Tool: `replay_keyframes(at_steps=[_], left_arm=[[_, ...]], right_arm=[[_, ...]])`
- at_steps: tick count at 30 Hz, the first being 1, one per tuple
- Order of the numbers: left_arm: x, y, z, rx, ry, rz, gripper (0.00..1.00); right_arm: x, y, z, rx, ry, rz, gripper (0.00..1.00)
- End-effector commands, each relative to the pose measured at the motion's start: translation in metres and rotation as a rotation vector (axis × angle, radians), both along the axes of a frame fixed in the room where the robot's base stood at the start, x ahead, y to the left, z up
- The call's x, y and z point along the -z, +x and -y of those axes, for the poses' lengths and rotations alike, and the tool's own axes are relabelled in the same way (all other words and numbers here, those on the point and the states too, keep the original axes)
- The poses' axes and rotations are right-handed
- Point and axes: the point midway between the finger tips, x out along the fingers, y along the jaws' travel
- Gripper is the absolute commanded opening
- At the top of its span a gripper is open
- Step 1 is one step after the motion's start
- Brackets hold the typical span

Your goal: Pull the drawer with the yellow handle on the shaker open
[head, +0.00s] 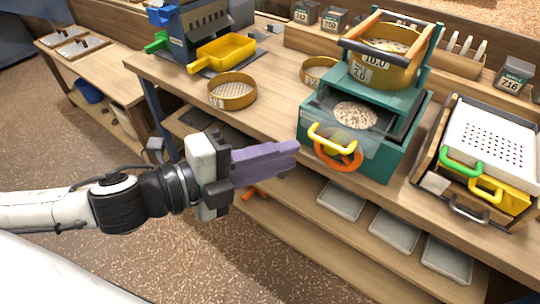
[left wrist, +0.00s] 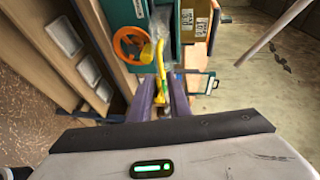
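The teal shaker (head: 375,153) stands on the bench, with a clear-fronted drawer (head: 345,125) holding pale grains. The drawer's yellow handle (head: 332,139) is on its front, above an orange handwheel (head: 338,156). The drawer looks shut. My left gripper (head: 297,147) has purple fingers and points at the shaker from the left, its tips just short of the handle. In the left wrist view the fingers (left wrist: 162,88) are spread with a gap between them. The yellow handle (left wrist: 160,58) lies just beyond the tips, roughly in line with the gap. My right gripper is not in view.
A round sieve (head: 368,70) sits on top of the shaker. A yellow scoop tray (head: 222,52) and another sieve (head: 232,92) stand to its left. A box with green and yellow handles (head: 487,150) stands to its right. Grey trays (head: 341,200) lie on the lower shelf.

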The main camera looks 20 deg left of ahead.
Motion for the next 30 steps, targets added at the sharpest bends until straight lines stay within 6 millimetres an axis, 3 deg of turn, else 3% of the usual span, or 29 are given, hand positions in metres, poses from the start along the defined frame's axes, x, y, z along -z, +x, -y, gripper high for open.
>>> replay_keyframes(at_steps=[1, 5, 30], left_arm=[[-0.004, -0.003, -0.003, -0.003, -0.001, -0.005, 0.17], [-0.006, -0.009, -0.008, -0.004, -0.003, -0.004, 0.17], [-0.004, -0.015, -0.012, -0.001, -0.003, -0.004, 0.17]], right_arm=[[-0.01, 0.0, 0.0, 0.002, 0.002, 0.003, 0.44], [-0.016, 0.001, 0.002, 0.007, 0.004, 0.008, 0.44], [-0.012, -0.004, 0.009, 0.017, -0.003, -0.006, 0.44]])
